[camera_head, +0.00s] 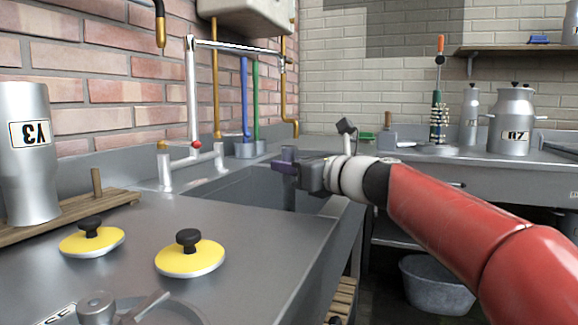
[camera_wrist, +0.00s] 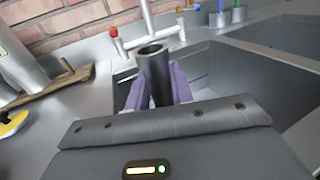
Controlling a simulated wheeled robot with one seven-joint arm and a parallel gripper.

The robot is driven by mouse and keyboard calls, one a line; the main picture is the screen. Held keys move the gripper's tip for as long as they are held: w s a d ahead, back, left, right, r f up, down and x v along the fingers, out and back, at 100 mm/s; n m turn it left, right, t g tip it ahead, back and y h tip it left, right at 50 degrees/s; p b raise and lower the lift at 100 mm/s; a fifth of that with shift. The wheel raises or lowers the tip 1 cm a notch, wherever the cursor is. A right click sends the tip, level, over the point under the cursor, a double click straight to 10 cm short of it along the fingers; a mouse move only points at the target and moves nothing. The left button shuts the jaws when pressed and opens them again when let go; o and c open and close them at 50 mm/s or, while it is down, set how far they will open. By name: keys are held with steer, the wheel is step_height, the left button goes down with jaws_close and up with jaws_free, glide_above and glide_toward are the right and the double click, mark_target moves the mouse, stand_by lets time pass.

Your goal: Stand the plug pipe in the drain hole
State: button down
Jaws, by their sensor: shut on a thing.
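The plug pipe is a dark grey hollow tube (camera_wrist: 154,72), its open top end facing up in the wrist view. My gripper (camera_head: 284,166) is shut on it, with a purple finger on each side in the wrist view (camera_wrist: 157,90). In the head view a grey part of the pipe (camera_head: 289,195) shows below the fingers, roughly upright, over the sink basin (camera_head: 245,188). The pipe's lower end is hidden in the wrist view and hard to make out in the head view. The drain hole is not visible in either view.
A white tap frame with a red knob (camera_head: 196,144) stands behind the basin. Blue and green rods (camera_head: 255,100) stand in small cups nearby. Yellow lids (camera_head: 190,256) lie on the left counter beside a metal can (camera_head: 28,165). A metal tub (camera_head: 436,285) is below right.

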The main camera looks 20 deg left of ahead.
steer(key=shift+f+b, duration=0.7)
steer(key=shift+f, duration=0.15)
steer(key=c, duration=1.1)
jaws_free()
steer(key=shift+c, duration=0.2)
